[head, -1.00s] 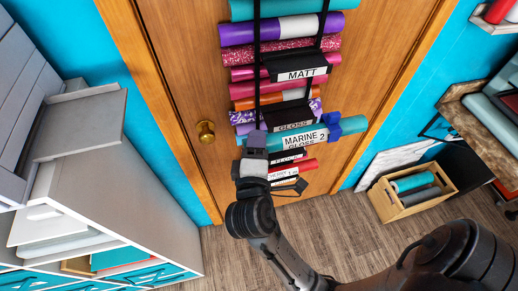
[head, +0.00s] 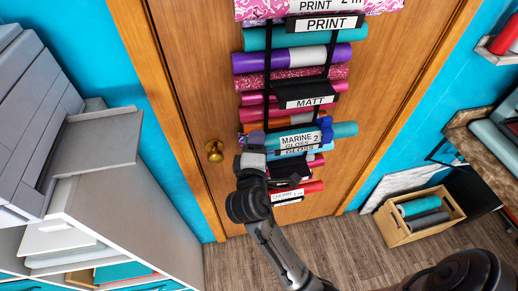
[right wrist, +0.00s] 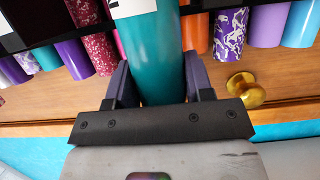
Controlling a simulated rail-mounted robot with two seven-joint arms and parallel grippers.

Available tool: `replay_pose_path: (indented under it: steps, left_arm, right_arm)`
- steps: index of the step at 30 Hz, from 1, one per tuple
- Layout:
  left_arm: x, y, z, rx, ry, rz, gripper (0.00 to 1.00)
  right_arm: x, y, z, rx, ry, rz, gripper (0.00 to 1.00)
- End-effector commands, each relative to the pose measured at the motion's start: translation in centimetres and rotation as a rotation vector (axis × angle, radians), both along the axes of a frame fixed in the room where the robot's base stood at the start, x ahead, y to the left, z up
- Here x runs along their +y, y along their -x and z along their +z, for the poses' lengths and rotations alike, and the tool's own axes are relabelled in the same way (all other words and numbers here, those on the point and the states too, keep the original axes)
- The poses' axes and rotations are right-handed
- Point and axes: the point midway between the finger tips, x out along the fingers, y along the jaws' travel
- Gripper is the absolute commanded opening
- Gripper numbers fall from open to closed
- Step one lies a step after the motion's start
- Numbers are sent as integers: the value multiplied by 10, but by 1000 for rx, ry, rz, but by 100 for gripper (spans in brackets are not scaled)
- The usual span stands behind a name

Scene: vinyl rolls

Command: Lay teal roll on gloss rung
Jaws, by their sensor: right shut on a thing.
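The teal roll (head: 345,130) has a white label reading MARINE 2 and GLOSS. It lies across the front of the door rack, a little tilted, with a blue band-like piece near its right end. My right gripper (head: 254,140) is shut on its left end. In the right wrist view the teal roll (right wrist: 155,60) stands between the two fingers. The gloss rung label (head: 294,153) shows just below the roll's label, partly hidden. I cannot tell whether the roll touches the rung. My left gripper is not in view.
The black rack (head: 268,75) on the wooden door holds several rolls, with PRINT and MATT rungs above and a red cherry roll (head: 310,188) below. A brass knob (head: 214,151) is left of the gripper. A wooden crate (head: 437,225) with rolls stands on the floor at right.

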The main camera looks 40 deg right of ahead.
Motion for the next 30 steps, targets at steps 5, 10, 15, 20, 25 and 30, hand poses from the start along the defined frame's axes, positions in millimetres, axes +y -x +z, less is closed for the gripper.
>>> replay_pose_path:
  steps: [5,10,15,20,25,30]
  left_arm:
    - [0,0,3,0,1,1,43]
    - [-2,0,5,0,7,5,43]
    - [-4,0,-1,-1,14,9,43]
    - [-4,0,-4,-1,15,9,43]
    - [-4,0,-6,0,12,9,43]
    - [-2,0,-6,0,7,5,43]
  right_arm:
    - [-7,-12,2,0,4,-1,5]
    - [-13,-22,1,0,3,0,5]
    - [-15,-24,-9,0,1,0,5]
    - [-15,-24,-14,1,2,0,5]
    - [-14,-24,-17,1,2,0,5]
    - [-14,-24,-18,1,2,0,5]
